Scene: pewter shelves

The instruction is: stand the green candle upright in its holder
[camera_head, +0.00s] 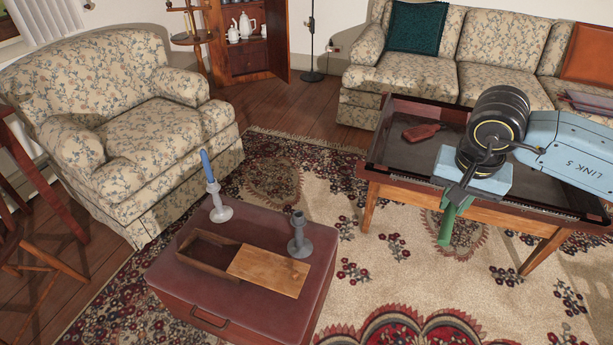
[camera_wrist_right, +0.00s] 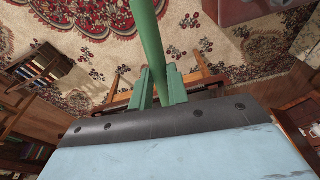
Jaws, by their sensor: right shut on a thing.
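My right gripper (camera_head: 457,196) hangs above the front of the low table and is shut on the green candle (camera_head: 446,226), which points down below the fingers. In the right wrist view the candle (camera_wrist_right: 149,40) stands out from between the two green fingers (camera_wrist_right: 158,90). A grey holder (camera_head: 299,242) stands empty on the dark red chest (camera_head: 180,268), well to the left of the gripper. A pale holder (camera_head: 221,211) on the same chest carries a blue candle (camera_head: 208,168), slightly tilted. My left gripper is not in view.
An open wooden box (camera_head: 206,252) with its lid (camera_head: 268,270) lies on the chest in front of the holders. The low table (camera_head: 400,178) holds a red object (camera_head: 421,131). Carpet (camera_head: 372,262) lies open between chest and table. An armchair (camera_head: 110,110) stands behind the chest.

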